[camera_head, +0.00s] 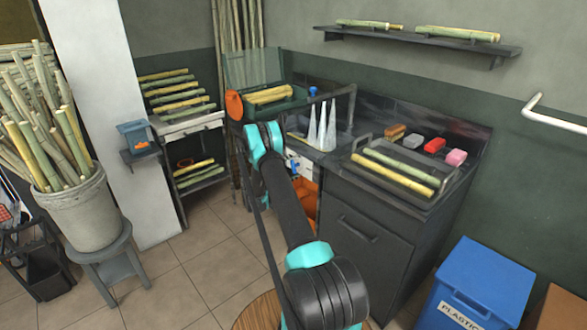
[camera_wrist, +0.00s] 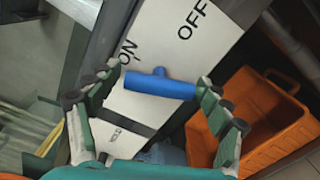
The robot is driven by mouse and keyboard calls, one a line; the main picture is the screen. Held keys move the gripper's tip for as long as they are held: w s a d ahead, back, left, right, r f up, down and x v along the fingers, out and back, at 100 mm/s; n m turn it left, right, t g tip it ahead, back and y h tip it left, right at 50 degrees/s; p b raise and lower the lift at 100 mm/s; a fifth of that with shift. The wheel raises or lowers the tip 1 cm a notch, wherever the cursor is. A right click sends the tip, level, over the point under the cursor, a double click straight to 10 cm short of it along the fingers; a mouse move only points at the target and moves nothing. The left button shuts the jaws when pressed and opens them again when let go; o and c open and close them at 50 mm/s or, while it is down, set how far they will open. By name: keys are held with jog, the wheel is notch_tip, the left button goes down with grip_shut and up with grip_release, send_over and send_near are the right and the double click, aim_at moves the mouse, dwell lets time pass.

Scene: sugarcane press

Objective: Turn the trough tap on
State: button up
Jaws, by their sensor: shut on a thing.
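The trough tap's blue handle (camera_wrist: 150,84) is a short bar in front of a white plate (camera_wrist: 160,40) marked ON and OFF in the wrist view. The bar lies nearly level in the picture, with its left end close to the word ON; OFF is at the upper right. My gripper (camera_wrist: 160,80) has its green and dark fingers at both ends of the bar, shut on it. In the head view my arm reaches to the press counter and hides the gripper and handle; part of the white plate (camera_head: 302,165) shows beside it.
An orange crate (camera_wrist: 255,110) is right of the handle in the wrist view, below the counter. A dark cabinet (camera_head: 362,235) stands right of my arm, with a cane tray (camera_head: 452,190) on top. A blue bin (camera_head: 485,280) is at the front right.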

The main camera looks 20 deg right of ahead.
dwell(0.4)
jog(key=o, duration=1.2)
jog(key=shift+c, duration=0.2)
jog(key=v, duration=1.2)
